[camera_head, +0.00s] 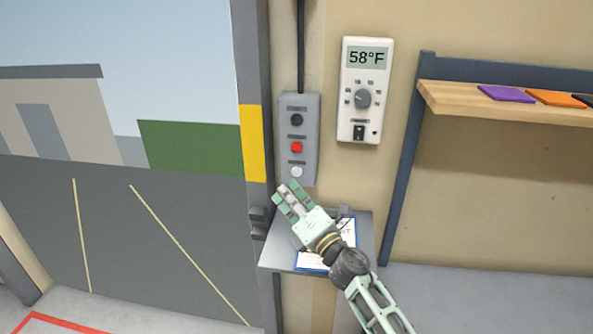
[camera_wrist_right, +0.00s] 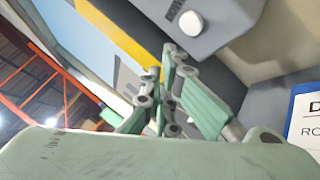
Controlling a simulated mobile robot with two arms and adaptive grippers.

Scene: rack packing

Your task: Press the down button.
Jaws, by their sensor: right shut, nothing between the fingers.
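A grey button box (camera_head: 311,135) is mounted on the wall beside the door opening. It has a black button (camera_head: 296,120) on top, a red button (camera_head: 296,147) in the middle and a white button (camera_head: 296,172) at the bottom, each with a label too small to read. My right gripper (camera_head: 284,190) is shut and empty, just below and left of the white button. In the right wrist view, the white button (camera_wrist_right: 191,23) shows above the fingers (camera_wrist_right: 168,75), with a visible gap. My left gripper is not in view.
A grey wall shelf (camera_head: 285,255) with a clipboard (camera_head: 312,259) is below the box, behind my right arm. A thermostat (camera_head: 365,90) reading 58°F hangs to the right. A wooden shelf (camera_head: 460,100) is further right. The doorway at left is open.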

